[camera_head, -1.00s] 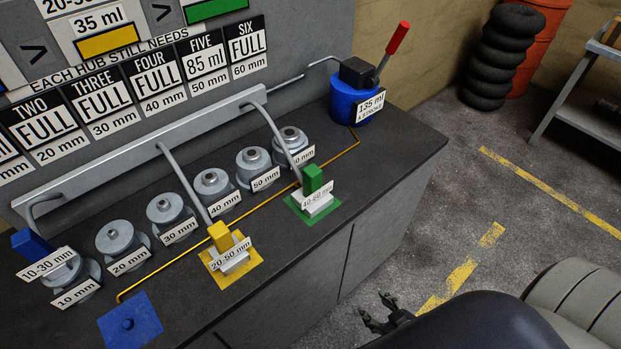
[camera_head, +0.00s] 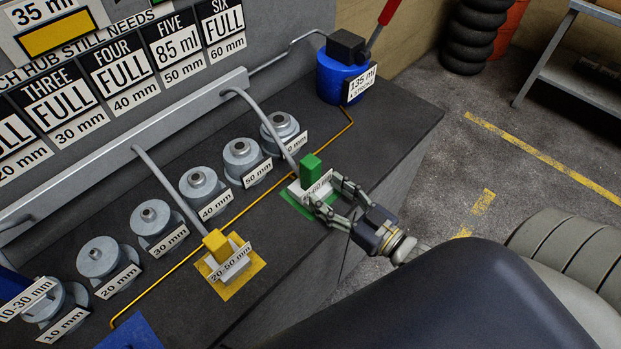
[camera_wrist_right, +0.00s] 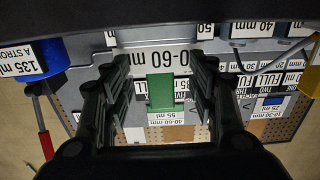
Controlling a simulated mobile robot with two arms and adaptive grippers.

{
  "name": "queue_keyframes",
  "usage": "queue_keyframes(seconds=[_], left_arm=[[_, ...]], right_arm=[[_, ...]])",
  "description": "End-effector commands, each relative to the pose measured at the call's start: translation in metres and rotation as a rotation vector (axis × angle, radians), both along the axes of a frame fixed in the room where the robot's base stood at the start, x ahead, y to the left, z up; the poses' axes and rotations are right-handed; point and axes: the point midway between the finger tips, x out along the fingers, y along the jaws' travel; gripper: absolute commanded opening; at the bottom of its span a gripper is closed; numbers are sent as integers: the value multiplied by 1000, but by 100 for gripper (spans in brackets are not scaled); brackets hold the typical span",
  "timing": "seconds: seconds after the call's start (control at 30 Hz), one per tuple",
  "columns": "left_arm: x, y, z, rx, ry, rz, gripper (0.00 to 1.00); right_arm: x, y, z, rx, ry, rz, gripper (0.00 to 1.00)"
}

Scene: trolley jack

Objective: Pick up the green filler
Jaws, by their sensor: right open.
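The green filler (camera_head: 311,168) stands upright on its white base with a "40-60 mm" label, on a green mat (camera_head: 291,205) near the counter's front edge. My right gripper (camera_head: 326,191) is open, its fingers reaching in from the right close to the filler. In the right wrist view the green filler (camera_wrist_right: 160,92) shows between the two spread fingers (camera_wrist_right: 160,85), with a gap on each side. The label partly hides behind a finger in the head view. My left gripper is not in view.
The yellow filler (camera_head: 216,243) stands on a yellow mat to the left. Several grey hubs (camera_head: 198,183) line up behind, with grey pipes above. The blue pump (camera_head: 338,80) with a red handle stands at the back right. The counter (camera_head: 395,115) right of the green filler is clear.

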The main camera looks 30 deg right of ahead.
Motion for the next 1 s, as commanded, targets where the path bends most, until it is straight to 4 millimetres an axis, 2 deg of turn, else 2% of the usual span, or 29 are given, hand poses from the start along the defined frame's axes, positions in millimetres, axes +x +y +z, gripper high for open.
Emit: queue_keyframes(seconds=[0.27,0.5,0.63,0.87,1.0], left_arm=[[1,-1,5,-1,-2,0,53],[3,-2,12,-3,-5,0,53],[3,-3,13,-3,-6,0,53],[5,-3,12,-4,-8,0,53],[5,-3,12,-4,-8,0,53]], right_arm=[[20,6,2,-1,-1,0,53],[50,15,2,1,-2,0,53],[58,18,1,0,0,0,53],[58,19,0,-1,2,0,53],[58,19,0,-2,2,0,24]])
